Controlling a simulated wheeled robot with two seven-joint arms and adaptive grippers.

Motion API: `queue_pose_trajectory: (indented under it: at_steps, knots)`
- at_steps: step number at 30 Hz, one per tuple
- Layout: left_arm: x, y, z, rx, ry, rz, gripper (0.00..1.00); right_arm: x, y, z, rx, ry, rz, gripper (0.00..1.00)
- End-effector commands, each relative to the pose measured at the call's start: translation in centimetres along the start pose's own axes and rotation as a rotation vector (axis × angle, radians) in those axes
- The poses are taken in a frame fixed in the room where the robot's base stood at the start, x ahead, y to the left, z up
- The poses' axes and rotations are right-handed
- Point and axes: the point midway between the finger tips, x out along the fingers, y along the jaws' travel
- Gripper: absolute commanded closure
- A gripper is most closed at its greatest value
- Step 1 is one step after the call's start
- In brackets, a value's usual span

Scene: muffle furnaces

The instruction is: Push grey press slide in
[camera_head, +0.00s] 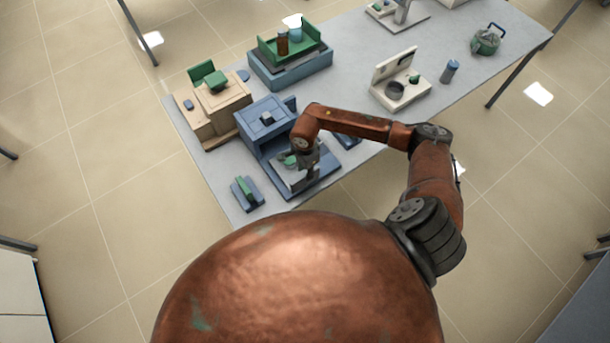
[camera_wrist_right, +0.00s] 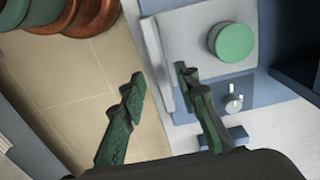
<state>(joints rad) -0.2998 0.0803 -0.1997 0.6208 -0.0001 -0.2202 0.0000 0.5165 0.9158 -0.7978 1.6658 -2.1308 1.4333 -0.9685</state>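The grey press slide (camera_head: 297,181) sticks out of the front of a blue press (camera_head: 268,122), with a green round piece on top of it. In the right wrist view the slide (camera_wrist_right: 192,35) shows its pale upright front plate (camera_wrist_right: 157,62) and the green round piece (camera_wrist_right: 232,42). My right gripper (camera_head: 307,174) is over the front end of the slide. In the wrist view its green fingers (camera_wrist_right: 158,76) are apart, with the front plate between or just beyond them. I cannot tell whether they touch. My left gripper is not in view.
A knob (camera_wrist_right: 234,103) sits on the blue base beside the slide. A small blue block with a green bar (camera_head: 246,192) lies to the left. A tan machine (camera_head: 212,105), a blue-green unit (camera_head: 290,66) and a white device (camera_head: 400,88) share the table.

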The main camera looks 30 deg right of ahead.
Motion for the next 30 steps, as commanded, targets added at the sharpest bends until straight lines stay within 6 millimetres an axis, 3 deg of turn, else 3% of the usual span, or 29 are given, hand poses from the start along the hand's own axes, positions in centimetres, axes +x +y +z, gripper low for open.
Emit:
queue_pose_trajectory:
  at_steps: [9,20,30]
  knots:
    - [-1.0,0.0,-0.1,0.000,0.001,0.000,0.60,4.0,0.0,0.1,0.001,-0.002,0.000,0.71]
    - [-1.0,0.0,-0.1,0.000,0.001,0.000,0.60,4.5,0.0,0.1,0.001,-0.003,-0.001,0.72]
    - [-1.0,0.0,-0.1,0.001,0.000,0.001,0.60,4.5,0.0,0.1,0.001,-0.003,-0.001,0.95]
